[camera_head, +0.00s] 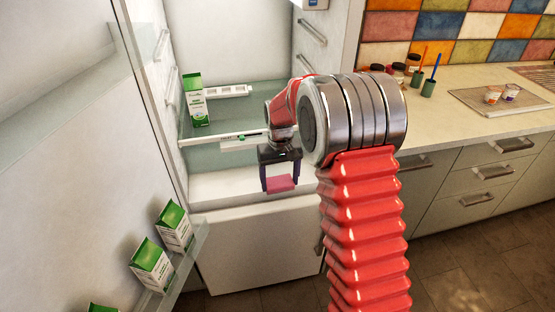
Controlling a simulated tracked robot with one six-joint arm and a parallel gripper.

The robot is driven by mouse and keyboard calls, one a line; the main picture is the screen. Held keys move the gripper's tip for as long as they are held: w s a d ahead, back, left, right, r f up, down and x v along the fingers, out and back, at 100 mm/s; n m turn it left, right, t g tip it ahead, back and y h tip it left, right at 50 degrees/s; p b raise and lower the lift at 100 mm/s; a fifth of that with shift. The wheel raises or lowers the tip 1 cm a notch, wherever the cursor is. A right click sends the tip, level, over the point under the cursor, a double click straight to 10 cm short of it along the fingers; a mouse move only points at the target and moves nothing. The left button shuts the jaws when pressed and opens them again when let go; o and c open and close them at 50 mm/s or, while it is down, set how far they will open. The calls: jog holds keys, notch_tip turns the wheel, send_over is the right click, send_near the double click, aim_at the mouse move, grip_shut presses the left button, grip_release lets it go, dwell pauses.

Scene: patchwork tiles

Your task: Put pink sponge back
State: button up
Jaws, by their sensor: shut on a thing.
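My gripper (280,180) points down in front of the open fridge, below its glass shelf. It is shut on the pink sponge (280,184), which sits between the two dark fingers. My red and silver arm comes up from the bottom of the view and hides part of the fridge's right side.
A green and white carton (195,100) stands on the glass shelf (235,115). More cartons (152,266) stand in the open door's rack at left.

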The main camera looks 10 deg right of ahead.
jog(key=s+f, duration=0.8)
jog(key=f, duration=0.3)
jog(key=shift+s+m, duration=0.3)
